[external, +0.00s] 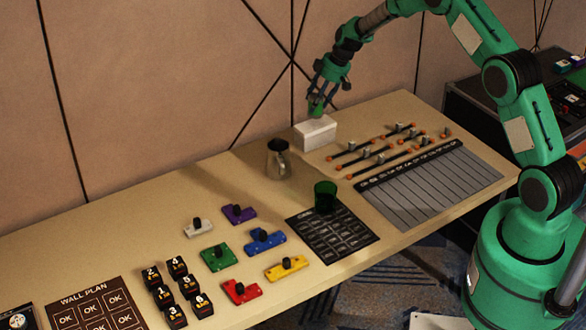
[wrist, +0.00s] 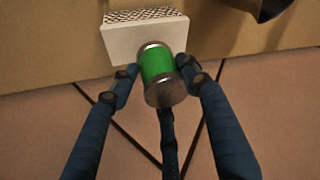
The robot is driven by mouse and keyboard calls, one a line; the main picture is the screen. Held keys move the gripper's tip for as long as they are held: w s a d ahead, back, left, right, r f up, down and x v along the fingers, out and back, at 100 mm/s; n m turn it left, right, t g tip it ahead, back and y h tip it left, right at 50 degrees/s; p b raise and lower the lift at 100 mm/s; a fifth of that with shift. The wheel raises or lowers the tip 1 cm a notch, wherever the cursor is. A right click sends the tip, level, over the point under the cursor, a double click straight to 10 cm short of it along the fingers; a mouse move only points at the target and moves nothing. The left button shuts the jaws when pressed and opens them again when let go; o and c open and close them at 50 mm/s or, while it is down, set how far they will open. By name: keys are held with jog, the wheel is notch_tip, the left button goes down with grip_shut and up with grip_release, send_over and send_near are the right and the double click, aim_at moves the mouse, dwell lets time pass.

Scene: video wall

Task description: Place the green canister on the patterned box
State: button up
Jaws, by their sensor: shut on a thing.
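The green canister (wrist: 157,66) has a bright green body and metal ends. My gripper (wrist: 159,72) is shut on it, with fingers on both sides. In the external view my gripper (external: 320,98) points down at the back of the table, with the canister (external: 316,109) low between its fingers. The patterned box (external: 316,134) is directly below and looks whitish there. In the wrist view the box (wrist: 144,40) shows a pale face and a black-and-white patterned strip. The canister overlaps the box's edge in that view. I cannot tell whether they touch.
A metal pitcher (external: 278,160) stands left of the box. A dark green cup (external: 325,195) stands nearer the front. Slider rails with orange ends (external: 378,153) lie to the right. Colored switch blocks (external: 240,292) and black numbered cubes (external: 178,292) are at the left. The wall is close behind.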

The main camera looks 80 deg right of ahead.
aim_at(317, 108)
jog(key=shift+f, duration=0.1)
jog(key=shift+f, duration=1.65)
jog(key=shift+f+b, duration=0.2)
jog(key=shift+b, duration=0.25)
jog(key=o, duration=1.3)
jog(key=shift+c, duration=0.2)
jog(key=shift+r, duration=0.1)
jog(key=shift+r, duration=0.1)
jog(key=shift+s+r+p, duration=0.15)
jog(key=shift+r+p, duration=0.15)
jog(key=shift+r, duration=0.25)
jog(key=p+v, duration=0.1)
jog(key=v, duration=0.9)
jog(key=shift+s+r, duration=0.25)
jog(key=shift+r, duration=0.1)
